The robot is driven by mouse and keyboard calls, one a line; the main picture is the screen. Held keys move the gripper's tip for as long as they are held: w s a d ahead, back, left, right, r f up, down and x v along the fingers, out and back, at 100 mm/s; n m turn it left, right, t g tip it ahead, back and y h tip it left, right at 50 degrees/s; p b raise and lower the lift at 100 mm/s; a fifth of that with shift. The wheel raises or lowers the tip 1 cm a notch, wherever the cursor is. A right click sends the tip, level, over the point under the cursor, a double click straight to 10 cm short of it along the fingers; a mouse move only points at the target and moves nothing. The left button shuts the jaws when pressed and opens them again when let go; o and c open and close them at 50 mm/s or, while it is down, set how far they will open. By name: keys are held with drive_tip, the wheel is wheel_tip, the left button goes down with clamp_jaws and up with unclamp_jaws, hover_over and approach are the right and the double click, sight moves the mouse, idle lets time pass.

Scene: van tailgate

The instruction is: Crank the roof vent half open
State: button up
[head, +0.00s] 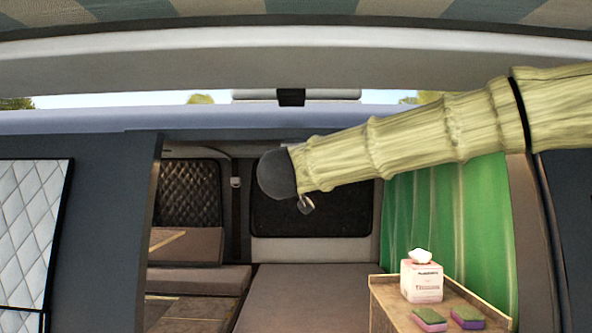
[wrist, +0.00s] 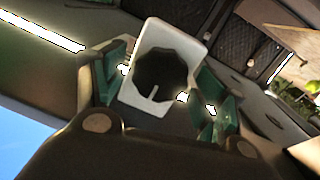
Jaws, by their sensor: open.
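In the wrist view, a black many-sided knob (wrist: 163,70) sits on a white rectangular plate (wrist: 192,35). A short pale line on the knob's face points toward the lower edge of the picture. My gripper (wrist: 160,88) is open, with a green-padded finger on each side of the knob and plate. I see gaps beside the knob and no clear contact. In the head view, my arm in a pale yellow sleeve reaches in from the right, and its dark end hides the gripper. I cannot make out the vent's lid or how far it is open.
A wooden shelf (head: 385,309) at the lower right holds a tissue box (head: 421,281) and two sponges (head: 430,319). A green curtain (head: 440,215) hangs behind it. A grey bed or bench (head: 305,300) lies below my arm.

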drive_tip(key=shift+c, duration=0.5)
drive_tip(key=c, duration=0.9)
